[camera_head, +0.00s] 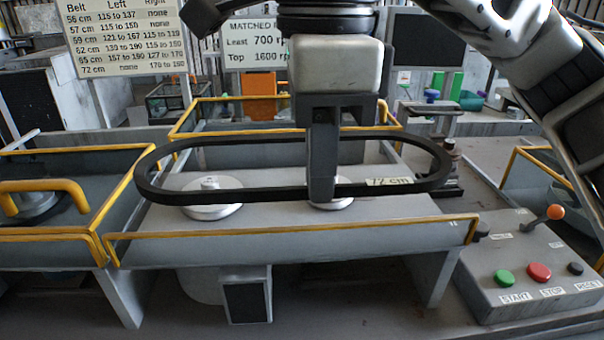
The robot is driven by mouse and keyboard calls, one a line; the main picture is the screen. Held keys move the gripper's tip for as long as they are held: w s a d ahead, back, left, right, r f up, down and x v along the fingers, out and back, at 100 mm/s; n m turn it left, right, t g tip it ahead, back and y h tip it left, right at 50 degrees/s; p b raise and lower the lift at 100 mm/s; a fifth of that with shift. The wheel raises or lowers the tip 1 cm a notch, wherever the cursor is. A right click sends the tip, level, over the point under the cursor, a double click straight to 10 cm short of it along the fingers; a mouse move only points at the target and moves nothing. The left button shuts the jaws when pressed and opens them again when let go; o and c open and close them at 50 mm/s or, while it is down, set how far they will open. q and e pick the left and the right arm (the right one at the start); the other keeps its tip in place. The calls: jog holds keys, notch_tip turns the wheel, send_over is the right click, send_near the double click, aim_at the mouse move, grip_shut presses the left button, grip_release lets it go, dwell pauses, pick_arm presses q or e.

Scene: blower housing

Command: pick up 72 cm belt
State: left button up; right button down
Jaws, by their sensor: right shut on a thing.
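The 72 cm belt (278,194) is a black oval loop with a pale tag reading "72 cm" at its front right. It hangs level above the grey bench, inside the yellow-railed bay. My right gripper (321,190) points down from the top and is shut on the front run of the belt, right of its middle. Two pale round discs lie below the belt: the left disc (212,211) shows well, and the right disc (332,204) is partly hidden by the gripper. My left gripper is not in view.
Yellow rails (290,231) edge the bay. A control box (530,268) with green, red and black buttons and an orange-knobbed lever stands at the right. A belt chart (122,38) stands at the back left, and a "MATCHED" sign is partly hidden behind my arm. Another railed bay is at the left.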

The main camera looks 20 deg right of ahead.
jog(key=s+r+p, duration=0.3)
jog(key=r+p, duration=0.1)
jog(key=r, duration=0.2)
jog(key=shift+s+a+r+p, duration=0.2)
jog(key=shift+s+r+p, duration=0.1)
jog(key=shift+s+p, duration=0.05)
